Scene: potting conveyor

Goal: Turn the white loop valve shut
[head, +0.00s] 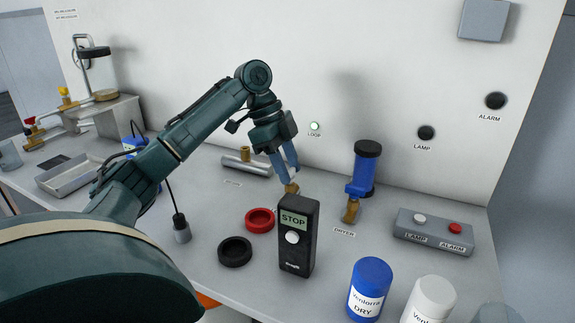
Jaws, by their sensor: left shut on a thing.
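The white loop valve shows as a small white handle (293,174) above a brass body (292,188), behind the black timer. My left gripper (288,170) comes down on it from above, its blue fingers shut on the white handle. The fingers cover much of the handle, so its turned position is hard to tell. The timer hides what is below the brass body. A small lamp (314,126) over the LOOP label on the wall glows pale green-white. My right gripper is out of view.
The black timer (299,240) reading STOP stands close in front. A red ring (260,215) and a black ring (235,246) lie left of it. A blue dryer (364,168) stands to the right, near a grey button box (433,231). Blue and white bottles stand at the front right.

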